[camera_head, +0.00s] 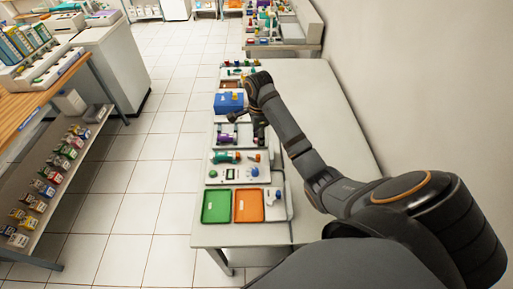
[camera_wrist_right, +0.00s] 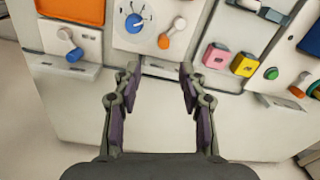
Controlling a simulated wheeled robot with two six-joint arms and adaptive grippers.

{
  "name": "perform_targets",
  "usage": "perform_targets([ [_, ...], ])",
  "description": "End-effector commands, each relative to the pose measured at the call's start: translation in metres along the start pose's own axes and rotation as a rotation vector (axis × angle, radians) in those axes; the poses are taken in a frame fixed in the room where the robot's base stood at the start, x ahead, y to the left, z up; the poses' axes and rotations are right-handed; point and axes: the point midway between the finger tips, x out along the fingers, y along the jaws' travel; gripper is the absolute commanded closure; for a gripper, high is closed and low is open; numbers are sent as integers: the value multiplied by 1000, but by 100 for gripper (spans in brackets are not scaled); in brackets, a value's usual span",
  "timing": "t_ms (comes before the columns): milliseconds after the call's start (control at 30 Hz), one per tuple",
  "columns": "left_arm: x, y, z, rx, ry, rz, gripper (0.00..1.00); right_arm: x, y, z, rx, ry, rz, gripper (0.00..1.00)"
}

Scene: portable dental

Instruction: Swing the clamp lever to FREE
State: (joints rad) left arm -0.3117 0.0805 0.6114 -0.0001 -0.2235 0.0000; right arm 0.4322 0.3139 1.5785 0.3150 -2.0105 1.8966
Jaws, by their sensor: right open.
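Two small levers show in the right wrist view, and I cannot read a FREE mark by either. One is a white lever with a blue end (camera_wrist_right: 74,54) on a pale panel beside the orange tray. The other is a white lever with an orange end (camera_wrist_right: 164,41), on the panel with the blue dial. I cannot tell for sure which is the clamp lever. My right gripper (camera_wrist_right: 158,76) is open and empty, its fingertips apart from both levers. In the head view my right arm reaches over the bench, with the gripper (camera_head: 247,120) partly hidden. My left gripper is out of view.
The blue dial (camera_wrist_right: 134,22) is left of the orange-ended lever. Pink (camera_wrist_right: 217,56) and yellow (camera_wrist_right: 244,65) blocks stand to the right. Green (camera_head: 216,206) and orange (camera_head: 249,205) trays lie near the bench's front. The white bench top (camera_head: 325,105) is clear toward the wall.

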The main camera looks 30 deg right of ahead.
Motion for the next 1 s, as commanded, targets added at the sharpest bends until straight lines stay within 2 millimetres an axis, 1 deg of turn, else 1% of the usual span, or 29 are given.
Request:
perform_targets([
  [33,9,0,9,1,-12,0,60,10,0,0,0,0,1,58],
  [67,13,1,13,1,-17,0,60,14,0,0,0,0,1,58],
  [100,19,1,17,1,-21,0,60,20,0,0,0,0,1,58],
  [167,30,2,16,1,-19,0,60,30,0,0,0,0,0,58],
  [267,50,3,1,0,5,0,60,50,0,0,0,0,0,58],
  [300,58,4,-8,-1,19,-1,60,58,0,0,0,0,0,58],
  [400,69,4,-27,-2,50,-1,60,79,0,0,0,0,2,58],
  [433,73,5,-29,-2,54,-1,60,84,0,0,0,0,2,58],
  [467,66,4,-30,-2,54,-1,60,84,0,0,0,0,3,58],
  [500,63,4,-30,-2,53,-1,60,88,1,0,0,-1,4,58],
  [633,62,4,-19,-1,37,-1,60,99,0,0,-1,0,1,58],
  [733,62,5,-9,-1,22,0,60,100,0,0,-1,0,0,58],
  [833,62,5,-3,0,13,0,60,100,0,0,-1,0,0,58],
  [867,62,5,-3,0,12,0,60,100,0,0,-1,0,0,61],
  [1000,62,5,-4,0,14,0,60,100,0,0,-1,0,0,80],
])
